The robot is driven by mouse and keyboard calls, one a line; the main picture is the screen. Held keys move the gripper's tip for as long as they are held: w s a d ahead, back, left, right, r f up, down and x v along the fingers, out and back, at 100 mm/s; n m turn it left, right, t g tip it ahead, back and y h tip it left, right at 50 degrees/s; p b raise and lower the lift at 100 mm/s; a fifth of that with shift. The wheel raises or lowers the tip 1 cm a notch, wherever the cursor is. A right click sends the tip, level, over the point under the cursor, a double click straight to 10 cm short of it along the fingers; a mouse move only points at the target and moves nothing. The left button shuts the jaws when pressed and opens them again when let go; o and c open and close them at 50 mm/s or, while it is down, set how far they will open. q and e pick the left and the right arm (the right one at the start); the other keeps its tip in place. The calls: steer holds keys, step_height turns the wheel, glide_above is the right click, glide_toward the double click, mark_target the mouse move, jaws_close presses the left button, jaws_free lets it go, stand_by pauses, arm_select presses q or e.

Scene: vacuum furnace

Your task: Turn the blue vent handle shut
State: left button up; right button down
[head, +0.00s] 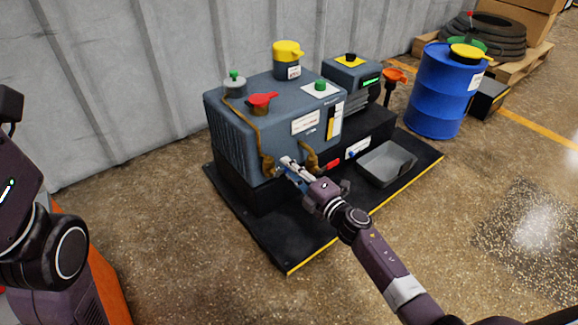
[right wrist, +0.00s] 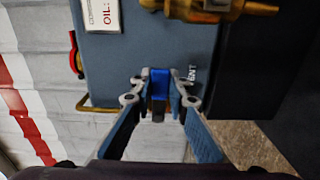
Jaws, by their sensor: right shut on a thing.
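The blue vent handle (right wrist: 160,83) shows in the right wrist view, between my right fingertips, against the grey-blue face of the pump unit. My right gripper (right wrist: 160,90) is shut on the handle, with a fingertip on each side. In the head view my right gripper (head: 287,166) reaches the front of the unit (head: 236,135), beside the brass fittings, and it mostly hides the handle. The handle's exact angle is hard to tell. My left arm is at the left edge of the head view; its fingers do not show.
Brass fittings (head: 310,157) and a red lever (head: 333,164) are close to my right gripper. A grey tray (head: 388,163) lies on the black, yellow-edged base (head: 290,245). A blue drum (head: 440,95) stands farther right. The floor in front is clear.

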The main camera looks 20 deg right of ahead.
steer(key=shift+f, duration=0.1)
steer(key=c, duration=1.9)
jaws_free()
steer(key=shift+o, duration=0.3)
steer(key=shift+s, duration=0.1)
steer(key=v, duration=1.1)
steer(key=shift+s+d, duration=0.15)
steer(key=shift+s, duration=0.25)
